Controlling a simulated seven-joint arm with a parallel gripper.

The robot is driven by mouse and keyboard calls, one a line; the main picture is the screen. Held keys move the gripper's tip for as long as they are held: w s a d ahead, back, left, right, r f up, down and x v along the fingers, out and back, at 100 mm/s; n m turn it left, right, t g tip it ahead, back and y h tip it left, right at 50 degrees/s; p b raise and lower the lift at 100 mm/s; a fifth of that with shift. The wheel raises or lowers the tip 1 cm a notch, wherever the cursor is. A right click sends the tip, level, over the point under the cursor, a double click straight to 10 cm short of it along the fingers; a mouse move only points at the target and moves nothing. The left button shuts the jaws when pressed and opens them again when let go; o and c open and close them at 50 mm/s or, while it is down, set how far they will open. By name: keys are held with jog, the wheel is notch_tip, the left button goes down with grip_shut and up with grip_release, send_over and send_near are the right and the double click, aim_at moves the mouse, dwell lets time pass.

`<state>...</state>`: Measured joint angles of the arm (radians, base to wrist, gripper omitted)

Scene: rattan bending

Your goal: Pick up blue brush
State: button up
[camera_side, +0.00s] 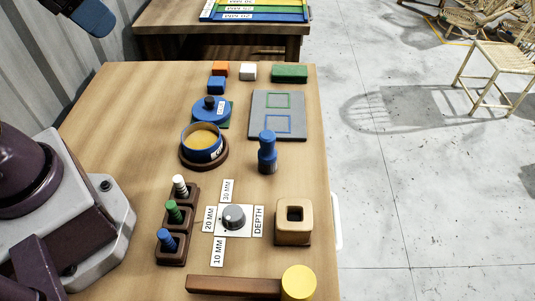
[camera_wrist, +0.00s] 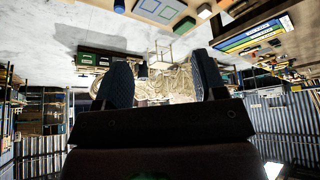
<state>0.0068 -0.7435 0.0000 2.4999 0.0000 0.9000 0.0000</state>
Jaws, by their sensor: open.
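A short blue upright piece with a narrower neck and round top (camera_side: 267,152) stands on the wooden table right of the centre; it best fits the blue brush, though bristles cannot be made out. A blue peg (camera_side: 168,241) also stands in the dark rack at lower left. My gripper (camera_wrist: 163,82) is open and empty in the wrist view, with its two dark blue finger pads apart. In the side view only a blue finger part shows at the top left, high and far from the blue piece.
An open blue pot (camera_side: 202,143) with yellow contents and a blue lid (camera_side: 211,109) stand left of the blue piece. A grey board (camera_side: 278,115), wooden block (camera_side: 293,222), dial (camera_side: 234,217) and yellow-headed mallet (camera_side: 298,283) lie around. Small blocks line the back.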

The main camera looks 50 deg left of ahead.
jog(key=w+d+f+m+g, duration=0.5)
jog(key=w+d+f, duration=0.1)
jog(key=w+f, duration=0.25)
jog(key=m, duration=1.2)
send_over(267, 145)
jog(key=shift+g, duration=0.3)
jog(key=f, duration=0.8)
jog(key=shift+w+a+f, duration=0.2)
jog(key=shift+w+f, duration=0.1)
jog(key=shift+m, duration=0.3)
jog(key=shift+f, duration=0.25)
notch_tip(267, 145, down, 7)
jog(key=shift+f, duration=0.1)
jog(key=shift+w+a+f, duration=0.1)
jog(key=shift+a+f, duration=0.05)
jog(key=shift+f, duration=0.75)
jog(key=shift+w+a+f, duration=0.1)
jog(key=shift+f, duration=0.75)
jog(key=shift+w+a+f, duration=0.1)
jog(key=shift+a+f, duration=0.05)
jog(key=shift+f, duration=0.75)
jog(key=c, duration=1)
